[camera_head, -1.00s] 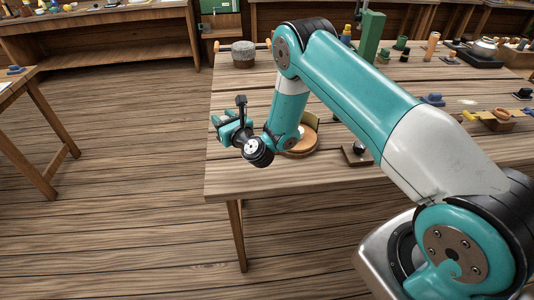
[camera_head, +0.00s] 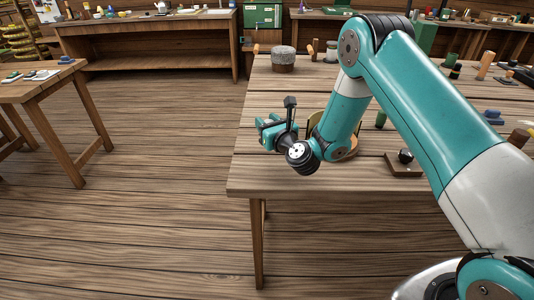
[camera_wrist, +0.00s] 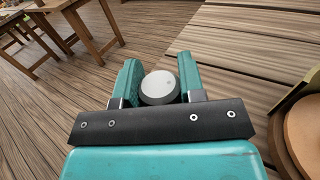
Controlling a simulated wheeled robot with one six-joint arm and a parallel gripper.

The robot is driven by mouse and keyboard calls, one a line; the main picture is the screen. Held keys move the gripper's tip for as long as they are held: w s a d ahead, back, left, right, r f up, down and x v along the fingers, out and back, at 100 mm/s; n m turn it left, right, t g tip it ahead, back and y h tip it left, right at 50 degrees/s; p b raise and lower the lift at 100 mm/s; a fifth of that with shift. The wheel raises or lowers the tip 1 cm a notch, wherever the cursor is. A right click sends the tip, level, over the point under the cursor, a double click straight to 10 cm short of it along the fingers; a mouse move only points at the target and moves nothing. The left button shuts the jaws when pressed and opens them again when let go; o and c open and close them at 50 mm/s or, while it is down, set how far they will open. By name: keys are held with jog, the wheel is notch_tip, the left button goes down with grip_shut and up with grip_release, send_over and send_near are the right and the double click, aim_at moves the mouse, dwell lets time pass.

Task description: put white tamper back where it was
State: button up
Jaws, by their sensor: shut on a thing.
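The white tamper (camera_wrist: 160,88) shows in the wrist view as a pale round end between the two teal fingers of my gripper (camera_wrist: 160,76). The fingers are shut on it. In the head view my gripper (camera_head: 271,130) hangs over the left edge of the wooden table (camera_head: 275,177), near its front left corner. The tamper cannot be made out in the head view; my gripper and wrist hide it.
A round wooden piece (camera_head: 343,154) stands behind my arm on the table. A dark-knobbed block (camera_head: 403,164) lies right of it, and a grey-topped round block (camera_head: 283,60) stands at the back left. A side table (camera_head: 45,90) stands left across open floor.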

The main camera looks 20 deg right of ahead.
jog(key=shift+f+b, duration=1.7)
jog(key=shift+f, duration=1.2)
jog(key=shift+f, duration=0.15)
jog(key=o, duration=1)
